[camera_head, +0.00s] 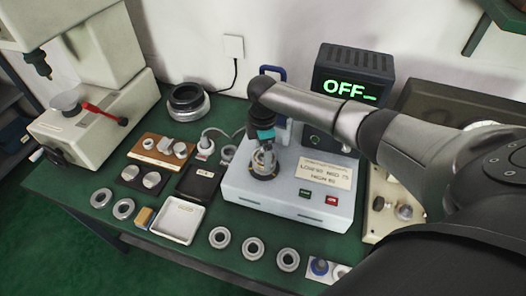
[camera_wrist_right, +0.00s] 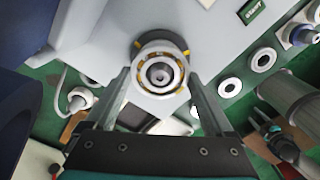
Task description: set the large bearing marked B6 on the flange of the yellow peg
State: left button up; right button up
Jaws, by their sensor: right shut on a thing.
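My right gripper (camera_head: 264,138) points down over the white-grey machine, and its fingers are shut on a bearing ring (camera_wrist_right: 160,72). The ring is pale, with gold-coloured parts between its races and a dark centre. In the head view the ring (camera_head: 262,160) shows just below the gripper, at the machine's dark round seat (camera_head: 263,172). In the wrist view it lies between the two fingertips, above the dark seat; I cannot tell whether it touches the seat. I cannot read a B6 mark. I cannot pick out a yellow peg.
The machine (camera_head: 235,196) has green and red buttons, and a display (camera_head: 354,88) reading OFF stands behind it. Several bearing rings (camera_head: 252,247) lie along the front edge. A white tray (camera_head: 178,220) and a black box (camera_head: 199,182) stand left. A beige board (camera_head: 380,222) is at right.

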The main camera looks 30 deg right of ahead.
jog(key=shift+f, duration=0.25)
jog(key=o, duration=1.5)
jog(key=shift+r, duration=0.1)
